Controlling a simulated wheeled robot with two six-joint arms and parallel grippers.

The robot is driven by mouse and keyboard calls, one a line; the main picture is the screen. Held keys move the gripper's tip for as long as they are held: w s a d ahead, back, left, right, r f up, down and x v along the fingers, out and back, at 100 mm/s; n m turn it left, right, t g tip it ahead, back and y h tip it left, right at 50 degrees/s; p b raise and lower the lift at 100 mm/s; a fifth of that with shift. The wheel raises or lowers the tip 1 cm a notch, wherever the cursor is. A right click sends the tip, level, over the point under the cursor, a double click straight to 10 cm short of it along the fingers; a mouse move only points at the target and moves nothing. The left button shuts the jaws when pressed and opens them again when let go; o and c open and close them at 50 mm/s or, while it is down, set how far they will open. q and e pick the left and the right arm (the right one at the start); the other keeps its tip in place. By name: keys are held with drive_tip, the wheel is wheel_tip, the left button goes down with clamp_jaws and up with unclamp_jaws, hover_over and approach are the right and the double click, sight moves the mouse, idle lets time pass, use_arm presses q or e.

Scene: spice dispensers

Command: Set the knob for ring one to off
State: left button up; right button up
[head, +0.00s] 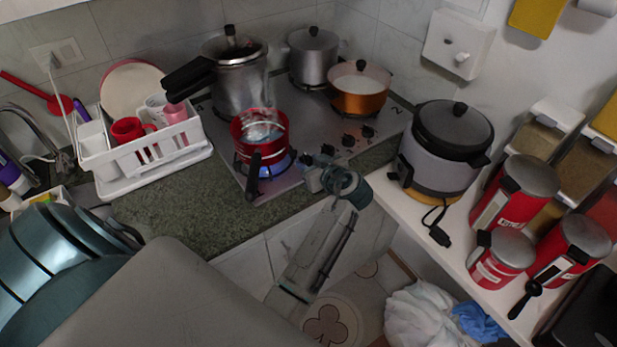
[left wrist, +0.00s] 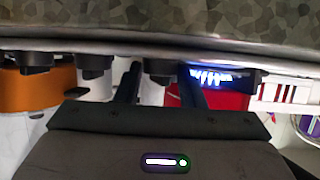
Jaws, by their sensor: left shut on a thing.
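The cooktop (head: 300,112) has a row of dark knobs along its front right part. My left gripper (head: 312,172) is at the leftmost knob, the one nearest the lit burner. In the left wrist view, which looks upside down, my gripper's two dark fingers (left wrist: 160,88) stand on either side of a knob (left wrist: 160,68). The gripper is shut on this knob. The knob's marking and angle cannot be read. A blue flame (head: 270,172) burns under the red pot (head: 259,135); the flame also shows in the left wrist view (left wrist: 211,74). My right gripper is not in view.
A pressure cooker (head: 238,85), a grey pot (head: 313,57) and a copper pan (head: 360,92) stand on the cooktop. A white dish rack (head: 150,152) is at left. A rice cooker (head: 445,145) and red canisters (head: 515,190) stand on the right shelf.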

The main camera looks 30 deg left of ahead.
use_arm(q)
drive_tip(key=n+g+b, duration=0.2)
drive_tip(key=b, duration=0.1)
drive_tip(key=n+g+y+b, duration=0.1)
drive_tip(key=b, duration=0.1)
drive_tip(key=shift+w+d+f+g, duration=0.15)
drive_tip(key=shift+w+f+g, duration=0.15)
drive_tip(key=shift+w+f, duration=0.05)
drive_tip(key=shift+w+n+b, duration=0.1)
drive_tip(key=shift+n+b, duration=0.2)
drive_tip(key=shift+b, duration=0.1)
drive_tip(key=shift+r+n+g+b, duration=0.2)
drive_tip(key=shift+n+g+b, duration=0.4)
drive_tip(key=shift+g+b, duration=0.25)
drive_tip(key=shift+w+r+g, duration=0.1)
drive_tip(key=shift+g, duration=0.15)
drive_tip(key=o, duration=1)
drive_tip(key=shift+r, duration=0.1)
